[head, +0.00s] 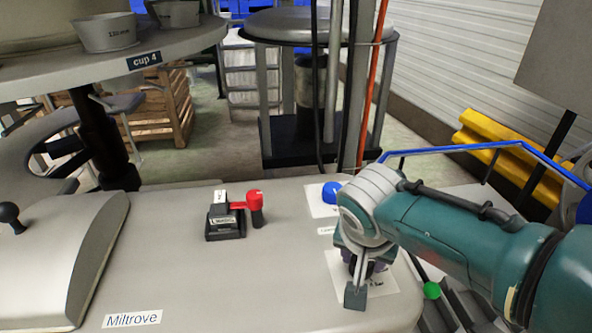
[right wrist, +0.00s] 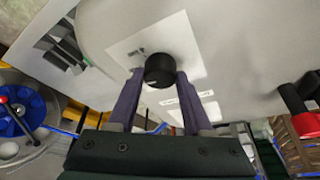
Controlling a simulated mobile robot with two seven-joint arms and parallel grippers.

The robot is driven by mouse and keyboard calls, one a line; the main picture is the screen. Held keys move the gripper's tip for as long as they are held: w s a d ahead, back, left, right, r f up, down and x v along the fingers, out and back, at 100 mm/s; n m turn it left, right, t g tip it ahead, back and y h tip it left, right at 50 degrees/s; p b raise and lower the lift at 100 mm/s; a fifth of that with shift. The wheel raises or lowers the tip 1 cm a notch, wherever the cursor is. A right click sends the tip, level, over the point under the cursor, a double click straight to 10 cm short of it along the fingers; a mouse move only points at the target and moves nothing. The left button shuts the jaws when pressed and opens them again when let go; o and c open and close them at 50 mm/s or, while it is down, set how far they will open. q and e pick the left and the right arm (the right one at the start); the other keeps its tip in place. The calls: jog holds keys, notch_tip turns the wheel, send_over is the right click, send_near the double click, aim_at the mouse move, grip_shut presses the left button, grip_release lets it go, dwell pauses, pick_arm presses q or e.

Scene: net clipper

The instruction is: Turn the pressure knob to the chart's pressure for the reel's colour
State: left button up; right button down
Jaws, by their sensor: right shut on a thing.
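The pressure knob (right wrist: 159,70) is a round black knob on a white plate (right wrist: 190,45), with a small light mark on its face in the right wrist view. My right gripper (right wrist: 160,82) has its two dark fingers on either side of the knob, shut on it. In the head view my right gripper (head: 357,272) comes down over the white plate (head: 382,283), whose print ends in "bar", and hides most of the knob. The knob's setting cannot be read. I cannot make out a chart or identify the reel. My left gripper is not in view.
A blue knob (head: 331,191) sits behind my right gripper. A black device (head: 225,222) with a red lever (head: 254,203) stands mid-panel. A round table with cups (head: 104,32) overhangs at upper left.

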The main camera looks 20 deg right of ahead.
jog(key=shift+c, duration=1.6)
grip_release()
jog(key=shift+r, duration=0.1)
jog(key=shift+a+r+p, duration=0.1)
jog(key=shift+r+p, duration=0.15)
jog(key=shift+p, duration=0.05)
jog(key=p+v, duration=0.3)
jog(key=v, duration=0.6)
jog(key=shift+s+p, duration=0.2)
jog(key=shift+p, duration=0.2)
jog(key=shift+r, duration=0.1)
